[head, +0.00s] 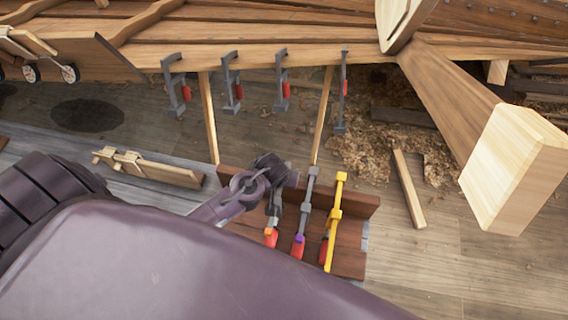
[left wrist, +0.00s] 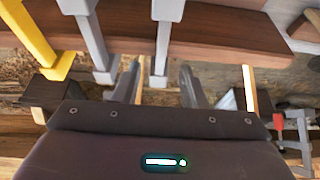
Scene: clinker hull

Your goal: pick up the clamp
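Three clamps lean in a dark wooden rack (head: 350,262). The left one is grey with an orange piece and red handle (head: 271,233). The middle one is grey with a purple piece (head: 305,208), and the right one is yellow (head: 333,222). My left gripper (head: 284,172) is at the top of the left clamp and partly hides it. In the left wrist view, the open fingers (left wrist: 160,78) stand either side of that grey clamp's bar (left wrist: 165,42), with gaps on both sides. The middle clamp (left wrist: 92,40) and yellow clamp (left wrist: 35,45) are beside it. My right gripper is out of view.
Several grey clamps with red handles (head: 231,82) hang on the hull's plank edge (head: 300,53). Wooden props stand below the hull. A wooden plank tool (head: 150,168) lies left of the rack. A loose stick (head: 408,188) and shavings lie on the floor to the right.

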